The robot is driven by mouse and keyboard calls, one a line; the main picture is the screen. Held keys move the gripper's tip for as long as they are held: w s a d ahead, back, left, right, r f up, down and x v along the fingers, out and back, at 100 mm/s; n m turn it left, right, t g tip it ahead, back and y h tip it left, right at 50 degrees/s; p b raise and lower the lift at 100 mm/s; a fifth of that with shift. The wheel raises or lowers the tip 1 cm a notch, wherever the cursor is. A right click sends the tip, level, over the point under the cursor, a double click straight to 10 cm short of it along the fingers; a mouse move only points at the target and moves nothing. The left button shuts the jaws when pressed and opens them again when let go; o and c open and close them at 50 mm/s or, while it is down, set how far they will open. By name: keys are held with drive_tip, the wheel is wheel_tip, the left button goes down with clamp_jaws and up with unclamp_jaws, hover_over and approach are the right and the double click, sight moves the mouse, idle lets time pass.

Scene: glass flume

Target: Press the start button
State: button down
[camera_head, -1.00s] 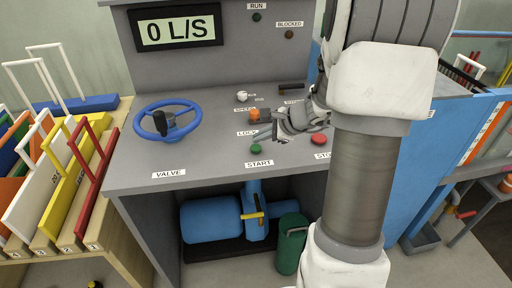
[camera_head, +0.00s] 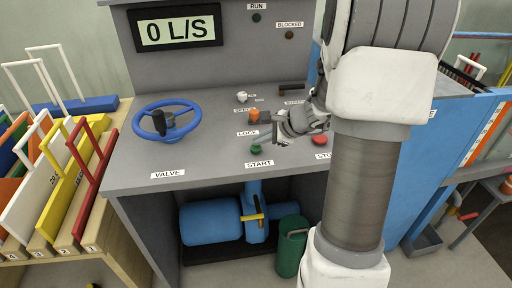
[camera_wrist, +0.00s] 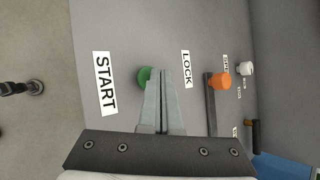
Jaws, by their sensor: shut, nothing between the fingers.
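The green start button (camera_head: 256,150) stands on the grey console top, just behind its START label (camera_head: 259,163). In the wrist view the button (camera_wrist: 144,77) shows just left of my fingertips, partly hidden by them. My gripper (camera_head: 264,143) is shut and empty, its fingertips very close to the button; the wrist view also shows the closed fingers (camera_wrist: 161,72). I cannot tell whether they touch the button. The display (camera_head: 178,31) reads 0 L/S.
The red stop button (camera_head: 319,139) lies to the right, partly near my arm. An orange knob (camera_head: 254,116) and a white knob (camera_head: 242,97) stand behind the start button. A blue valve wheel (camera_head: 167,120) is at the left, with clear console between.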

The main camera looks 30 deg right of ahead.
sight(260, 148)
drive_tip(key=shift+f+b, duration=0.3)
drive_tip(key=shift+r, duration=0.15)
idle(0.3)
drive_tip(key=shift+r+p, duration=0.75)
drive_tip(key=shift+r, duration=0.1)
wheel_tip(260, 148, up, 6)
drive_tip(key=p, duration=0.4)
drive_tip(key=shift+p, duration=0.35)
